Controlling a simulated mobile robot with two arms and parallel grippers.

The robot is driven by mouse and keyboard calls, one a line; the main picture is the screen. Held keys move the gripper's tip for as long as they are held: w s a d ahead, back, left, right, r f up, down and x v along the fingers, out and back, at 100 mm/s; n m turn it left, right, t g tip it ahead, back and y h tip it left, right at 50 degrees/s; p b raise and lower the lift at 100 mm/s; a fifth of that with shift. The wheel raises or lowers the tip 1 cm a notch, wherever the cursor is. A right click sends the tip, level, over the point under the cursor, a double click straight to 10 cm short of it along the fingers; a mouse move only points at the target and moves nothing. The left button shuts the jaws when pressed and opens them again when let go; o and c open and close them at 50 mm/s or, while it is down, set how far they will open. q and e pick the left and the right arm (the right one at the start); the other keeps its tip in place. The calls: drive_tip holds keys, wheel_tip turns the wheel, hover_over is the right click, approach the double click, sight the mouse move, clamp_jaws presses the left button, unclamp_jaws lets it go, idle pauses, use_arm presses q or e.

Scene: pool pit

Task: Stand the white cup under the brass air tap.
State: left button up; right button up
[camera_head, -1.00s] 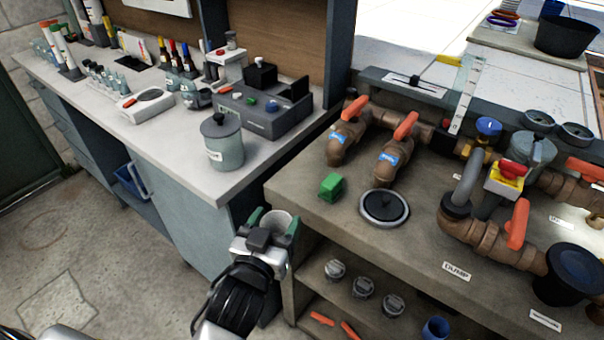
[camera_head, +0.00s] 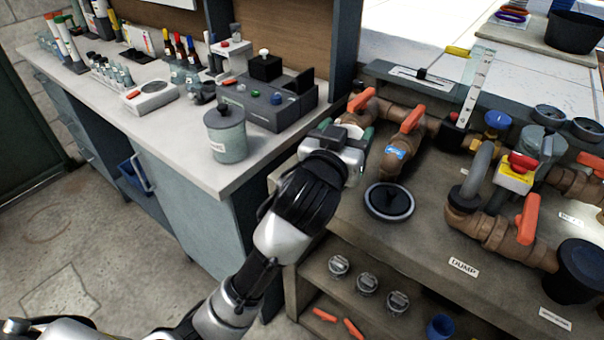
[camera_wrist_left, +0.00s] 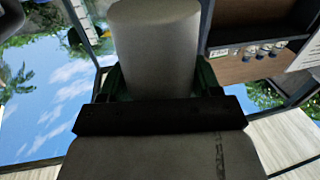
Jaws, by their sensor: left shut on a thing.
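My left gripper (camera_head: 348,134) is shut on the white cup (camera_head: 353,130), its green-tipped fingers on either side. In the left wrist view the cup (camera_wrist_left: 155,45) is a plain pale cylinder between the fingers. In the head view only a little of it shows past the gripper. The gripper and cup are over the left part of the pipe bench, in front of the left brown pipe, apparently above the bench top. A small brass fitting with a blue-gold knob (camera_head: 497,121) stands farther right; I cannot tell whether it is the air tap. My right gripper is out of view.
Brown pipes with orange handles (camera_head: 412,118) crowd the bench. A round black-and-grey lid (camera_head: 389,201) lies just right of my arm. A grey canister (camera_head: 226,134) stands on the left counter. The bench's front strip near the DUMP label (camera_head: 463,267) is mostly clear.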

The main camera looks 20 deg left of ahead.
use_arm(q)
drive_tip(key=w+a+f, duration=0.2)
drive_tip(key=a+f, duration=0.1)
drive_tip(key=w+a+f, duration=0.2)
drive_tip(key=a+f, duration=0.1)
drive_tip(key=w+a+f, duration=0.2)
drive_tip(key=a+f, duration=0.1)
drive_tip(key=a, duration=0.1)
drive_tip(key=shift+w+f+p, duration=0.25)
drive_tip(key=shift+f+p, duration=0.1)
drive_tip(key=shift+p, duration=0.05)
drive_tip(key=shift+d+f, duration=0.15)
drive_tip(key=shift+f, duration=0.35)
drive_tip(key=shift+f, duration=0.2)
drive_tip(key=o, duration=0.9)
